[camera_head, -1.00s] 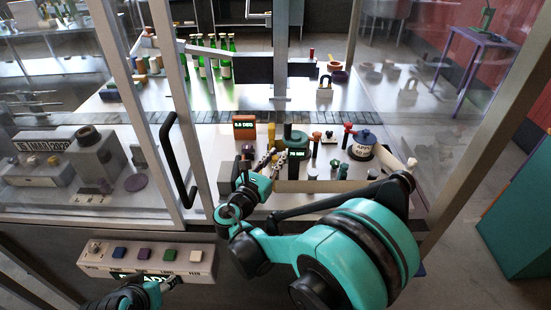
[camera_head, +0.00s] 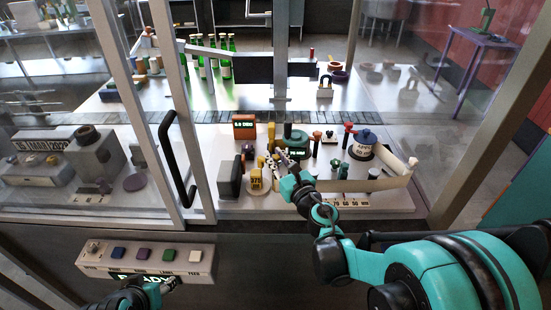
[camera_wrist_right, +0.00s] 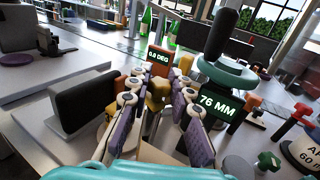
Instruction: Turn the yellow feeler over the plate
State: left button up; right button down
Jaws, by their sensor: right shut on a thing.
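The yellow feeler (camera_head: 261,160) stands at the front left of the bench; in the right wrist view its yellow block (camera_wrist_right: 157,90) sits between my finger pads. My right gripper (camera_head: 271,161) is shut on it, with a finger on each side, also in the right wrist view (camera_wrist_right: 160,95). The fingers partly cover the feeler. A pale round plate (camera_head: 259,188) lies low just left of the fingers, with a yellow piece at it. My left gripper (camera_head: 172,283) is at the bottom left by the button box; its opening is unclear.
An orange display (camera_head: 243,127) reads 0.0 DEG in the right wrist view. A dark upright block (camera_head: 230,178) stands to the left. A door frame and black handle (camera_head: 177,160) bound the left side.

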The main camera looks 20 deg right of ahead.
jog(key=shift+d+n+g+y, duration=0.1)
jog(key=shift+n+g+y, duration=0.5)
jog(key=shift+n+y, duration=0.9)
jog(key=shift+y, duration=0.6)
jog(key=c, duration=1.3)
grip_release()
jog(key=shift+w, duration=0.1)
jog(key=v, duration=1.2)
jog(key=shift+r, duration=0.1)
